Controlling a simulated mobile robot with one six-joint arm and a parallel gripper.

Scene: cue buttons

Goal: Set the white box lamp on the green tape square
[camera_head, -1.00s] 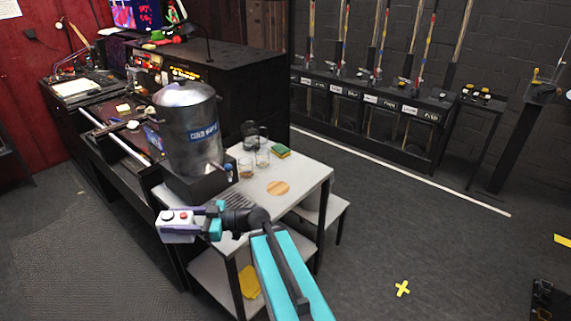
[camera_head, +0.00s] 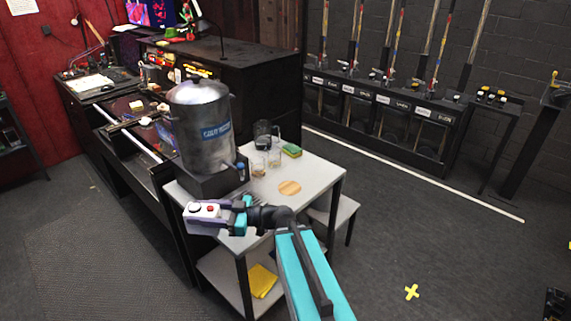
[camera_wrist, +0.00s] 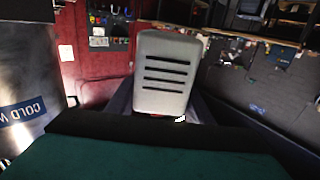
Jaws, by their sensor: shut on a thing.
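My gripper (camera_head: 218,215) is shut on a white box lamp (camera_head: 203,209), which has a red button and a dark round part on top. The lamp is held in the air by the table's front left corner, in front of the metal urn. In the wrist view the lamp (camera_wrist: 166,75) shows a pale face with several dark slots, upright between the jaws. The jaw tips are mostly hidden behind the lamp there. No green tape square can be made out in any view.
A yellow tape cross (camera_head: 411,292) lies on open dark floor at right. Cue racks line the back wall.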

